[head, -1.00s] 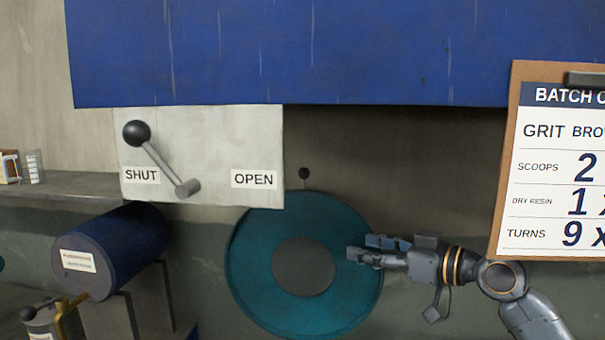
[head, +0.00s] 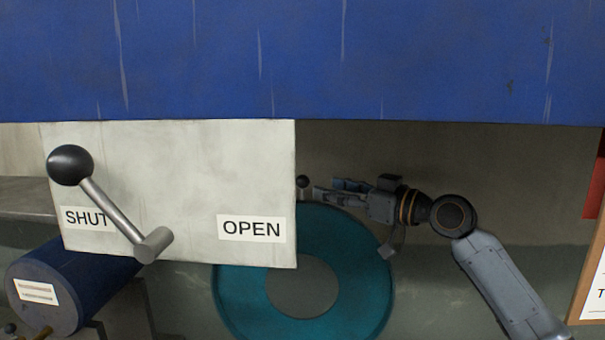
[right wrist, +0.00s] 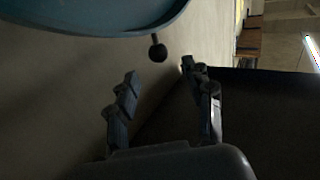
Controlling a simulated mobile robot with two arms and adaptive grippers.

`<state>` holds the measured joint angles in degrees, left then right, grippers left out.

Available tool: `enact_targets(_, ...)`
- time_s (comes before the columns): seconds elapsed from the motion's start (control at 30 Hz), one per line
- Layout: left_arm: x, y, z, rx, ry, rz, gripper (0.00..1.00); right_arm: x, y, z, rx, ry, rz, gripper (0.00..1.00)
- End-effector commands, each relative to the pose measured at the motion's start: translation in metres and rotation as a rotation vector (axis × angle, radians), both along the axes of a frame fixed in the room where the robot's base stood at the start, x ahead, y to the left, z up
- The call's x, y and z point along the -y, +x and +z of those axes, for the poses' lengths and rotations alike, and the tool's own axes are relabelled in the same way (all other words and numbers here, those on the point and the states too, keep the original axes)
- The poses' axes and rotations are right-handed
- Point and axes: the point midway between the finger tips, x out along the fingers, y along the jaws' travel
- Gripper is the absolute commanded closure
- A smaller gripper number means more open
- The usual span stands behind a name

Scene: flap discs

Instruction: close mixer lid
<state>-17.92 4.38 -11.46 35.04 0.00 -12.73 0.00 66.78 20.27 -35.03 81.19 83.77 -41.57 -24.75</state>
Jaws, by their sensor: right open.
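A teal ring-shaped disc (head: 360,280) with a grey centre, seemingly the mixer lid, shows low in the head view. The plate hides its upper left part. A small black ball knob (head: 303,182) stands at its top. My right gripper (head: 325,191) is open and empty, its fingers pointing left just right of the knob. In the right wrist view, the knob (right wrist: 158,50) hangs beyond the open fingertips (right wrist: 159,72), apart from them, below the teal rim (right wrist: 100,25). My left gripper is out of view.
A pale plate (head: 180,170) marked SHUT and OPEN carries a ball-ended lever (head: 112,210), its ball on the SHUT side. A large blue panel (head: 300,60) spans the top. A blue cylinder (head: 60,285) lies lower left. A clipboard (head: 590,280) is at the right edge.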

Motion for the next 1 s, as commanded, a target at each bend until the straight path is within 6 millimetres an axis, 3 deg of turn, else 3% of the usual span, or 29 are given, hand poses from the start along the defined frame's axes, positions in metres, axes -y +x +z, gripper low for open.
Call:
enact_targets(0.03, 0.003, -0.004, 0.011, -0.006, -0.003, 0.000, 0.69, -0.011, 0.007, 0.006, -0.004, 0.001, 0.002, 0.48)
enact_targets(0.17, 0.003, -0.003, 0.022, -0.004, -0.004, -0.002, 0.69, -0.034, 0.022, 0.005, -0.004, 0.001, 0.001, 0.48)
enact_targets(0.37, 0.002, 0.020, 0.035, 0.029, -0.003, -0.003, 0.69, -0.058, 0.038, 0.003, -0.002, 0.000, 0.001, 0.48)
enact_targets(0.5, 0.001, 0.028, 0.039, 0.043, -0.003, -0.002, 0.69, -0.066, 0.044, 0.001, -0.002, 0.001, 0.000, 0.48)
enact_targets(0.8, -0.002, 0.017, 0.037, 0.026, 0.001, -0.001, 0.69, -0.068, 0.045, -0.001, -0.001, -0.001, -0.001, 0.48)
enact_targets(0.87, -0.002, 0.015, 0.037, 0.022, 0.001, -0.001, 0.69, -0.067, 0.045, -0.001, -0.001, -0.001, -0.001, 0.56)
enact_targets(1.0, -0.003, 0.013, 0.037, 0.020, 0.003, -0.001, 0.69, -0.067, 0.045, 0.000, -0.001, -0.001, -0.001, 0.85)
